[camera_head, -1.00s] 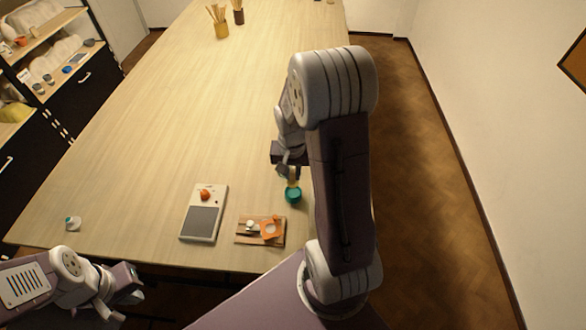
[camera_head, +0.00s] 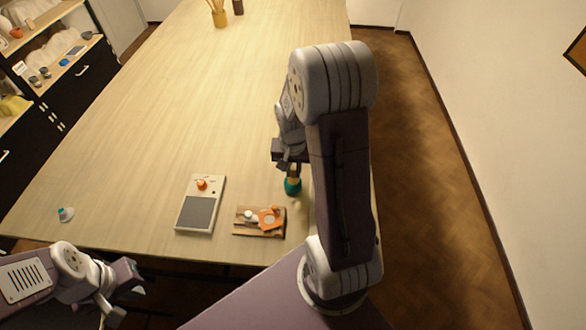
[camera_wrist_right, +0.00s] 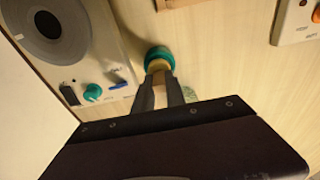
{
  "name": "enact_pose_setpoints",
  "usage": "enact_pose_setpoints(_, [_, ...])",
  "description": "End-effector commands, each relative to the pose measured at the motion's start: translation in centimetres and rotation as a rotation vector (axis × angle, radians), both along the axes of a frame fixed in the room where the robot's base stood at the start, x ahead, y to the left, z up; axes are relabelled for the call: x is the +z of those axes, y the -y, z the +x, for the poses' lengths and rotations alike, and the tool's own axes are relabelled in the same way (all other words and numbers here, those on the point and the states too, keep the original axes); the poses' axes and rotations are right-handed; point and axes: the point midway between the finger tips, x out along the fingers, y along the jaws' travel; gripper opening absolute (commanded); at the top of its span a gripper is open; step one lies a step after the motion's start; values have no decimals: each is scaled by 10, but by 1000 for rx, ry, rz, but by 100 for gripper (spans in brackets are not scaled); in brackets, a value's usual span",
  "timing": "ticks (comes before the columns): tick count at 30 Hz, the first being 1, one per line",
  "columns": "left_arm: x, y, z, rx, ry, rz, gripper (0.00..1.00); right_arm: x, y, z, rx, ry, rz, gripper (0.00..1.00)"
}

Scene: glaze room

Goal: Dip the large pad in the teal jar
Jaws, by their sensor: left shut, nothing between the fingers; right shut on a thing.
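The teal jar (camera_head: 292,187) stands on the table beneath my right gripper (camera_head: 293,168). It also shows in the right wrist view (camera_wrist_right: 159,55). My right gripper is shut on a pale tan piece (camera_wrist_right: 158,66), which I take to be the large pad. The pad's far end is at the jar's mouth and appears to reach inside; how deep is hidden. My fingers (camera_wrist_right: 160,88) point down at the jar. My left gripper (camera_head: 137,282) is shut and empty at the lower left, off the table's front edge.
A flat device with an orange knob (camera_head: 198,206) and a wooden board with an orange piece (camera_head: 240,229) lie left of the jar. The right wrist view shows a device with a teal knob (camera_wrist_right: 93,92).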

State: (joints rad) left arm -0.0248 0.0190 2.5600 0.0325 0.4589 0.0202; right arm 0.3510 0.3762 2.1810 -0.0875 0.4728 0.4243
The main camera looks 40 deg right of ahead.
Motion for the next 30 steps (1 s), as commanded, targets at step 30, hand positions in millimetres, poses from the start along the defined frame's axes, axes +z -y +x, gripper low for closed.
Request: enact_pose_setpoints(30, [-13,0,0,0,0,0,0,-19,0,0,0,0,0,0])
